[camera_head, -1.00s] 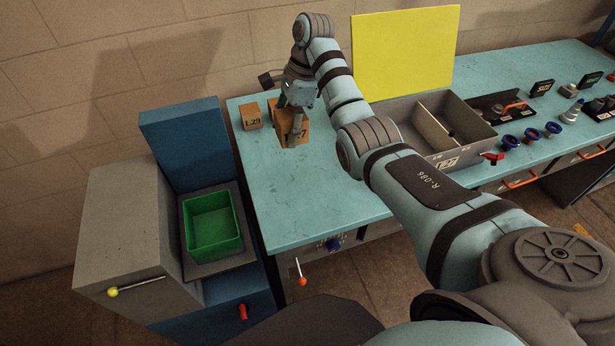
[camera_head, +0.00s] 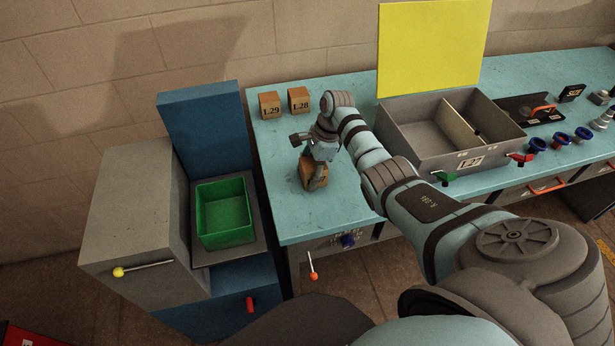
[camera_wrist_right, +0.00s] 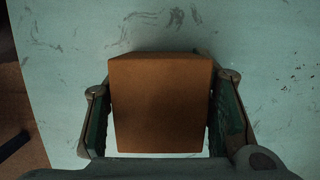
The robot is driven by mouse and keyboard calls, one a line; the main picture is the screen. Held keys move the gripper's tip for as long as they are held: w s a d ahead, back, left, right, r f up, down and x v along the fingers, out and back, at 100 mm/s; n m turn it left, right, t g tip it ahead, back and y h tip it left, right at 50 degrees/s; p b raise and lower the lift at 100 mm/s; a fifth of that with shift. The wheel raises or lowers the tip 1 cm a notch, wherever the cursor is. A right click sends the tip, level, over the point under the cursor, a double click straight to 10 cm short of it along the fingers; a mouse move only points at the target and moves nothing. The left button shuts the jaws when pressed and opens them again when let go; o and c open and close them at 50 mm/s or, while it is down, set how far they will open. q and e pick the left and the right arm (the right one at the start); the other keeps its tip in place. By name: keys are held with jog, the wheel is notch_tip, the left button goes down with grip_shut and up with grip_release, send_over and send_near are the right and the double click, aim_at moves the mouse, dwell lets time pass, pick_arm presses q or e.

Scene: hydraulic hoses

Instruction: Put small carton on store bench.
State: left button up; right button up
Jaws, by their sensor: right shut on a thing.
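A small brown carton (camera_head: 313,170) is between the fingers of my right gripper (camera_head: 316,178), over the left part of the blue-green bench (camera_head: 345,225). The right wrist view shows the carton (camera_wrist_right: 161,103) with a finger along each side, and my right gripper (camera_wrist_right: 165,125) is shut on it. Any label on this carton is hidden by the gripper. Whether its bottom touches the bench top is unclear. Two similar cartons, marked 1.29 (camera_head: 270,104) and 1.28 (camera_head: 299,100), stand side by side at the bench's back left. My left gripper is not in view.
A grey divided box (camera_head: 410,150) with a raised yellow panel (camera_head: 430,50) stands right of my arm. Blue rings and black fittings lie farther right. Left of the bench, a green bin (camera_head: 223,235) sits on a grey and blue unit (camera_head: 135,215). The bench's front left is clear.

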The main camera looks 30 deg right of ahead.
jog(key=o, duration=1.5)
jog(key=shift+w, duration=0.1)
jog(key=shift+c, duration=0.2)
jog(key=shift+r, duration=0.2)
jog(key=p+v, duration=0.1)
jog(key=v, duration=1.1)
jog(key=shift+p, duration=0.4)
